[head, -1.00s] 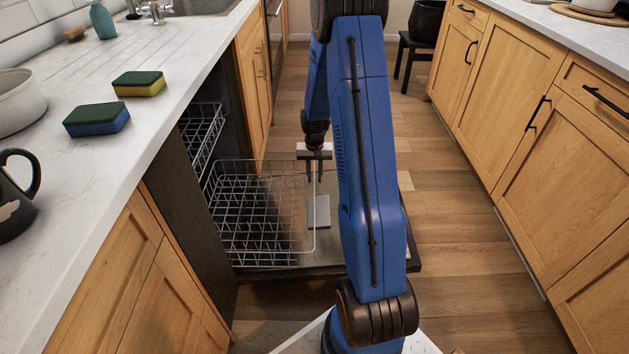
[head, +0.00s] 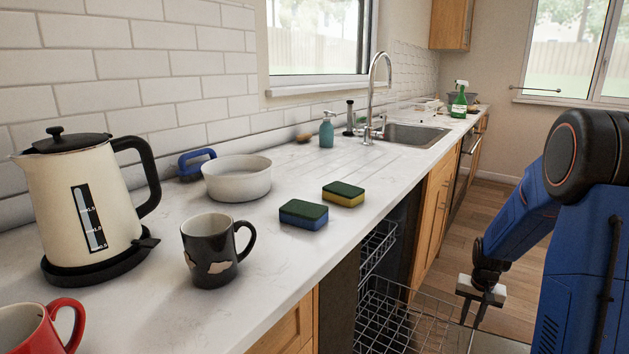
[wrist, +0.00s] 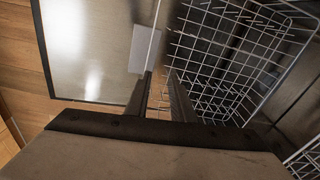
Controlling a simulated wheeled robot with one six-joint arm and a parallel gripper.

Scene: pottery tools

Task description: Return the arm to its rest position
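My blue arm is at the right of the head view, bent downward. My gripper (head: 480,307) hangs there beside the dishwasher's wire rack (head: 400,318). In the wrist view my gripper (wrist: 160,78) points down over the open dishwasher door (wrist: 95,50). Its two dark fingers are apart, with nothing held between them. The rack (wrist: 225,55) lies just to the right of the fingers, and its visible part looks empty.
The worktop at left holds a kettle (head: 85,205), a black mug (head: 210,252), a red mug (head: 35,328), a white bowl (head: 237,180), two sponges (head: 303,214) and a soap bottle (head: 327,131). Wooden floor (head: 495,205) lies beyond the dishwasher.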

